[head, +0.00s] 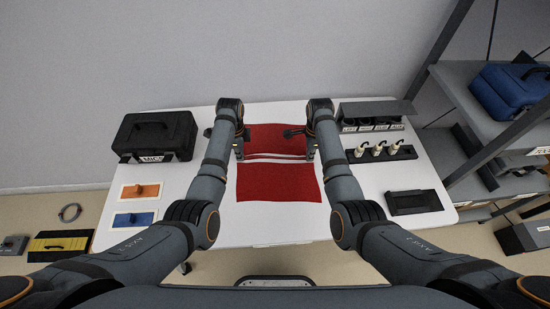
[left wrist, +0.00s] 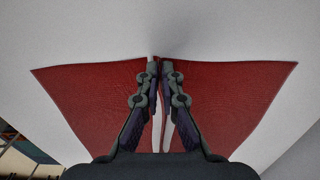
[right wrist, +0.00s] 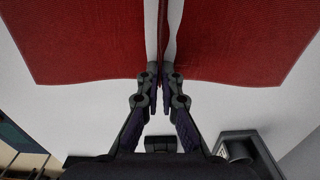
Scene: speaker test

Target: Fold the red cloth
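The red cloth lies on the white table (head: 220,230) between my arms. In the head view it shows as a far panel (head: 275,138) and a near panel (head: 278,183), with a thin red strip between pale gaps. In the left wrist view (left wrist: 95,95) and right wrist view (right wrist: 90,40) the strip looks edge-on, like a raised ridge. My left gripper (head: 240,152) has its fingers close together on the strip's left end. My right gripper (head: 309,152) has its fingers close together at the right end, with the strip between them. The fingers hide the exact contact.
A black case (head: 155,136) and orange (head: 140,190) and blue (head: 134,219) plates are on the table's left. A black rack with bottles (head: 380,153), a row of dark holders (head: 372,124) and a black tray (head: 413,202) are on the right. The table's front middle is clear.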

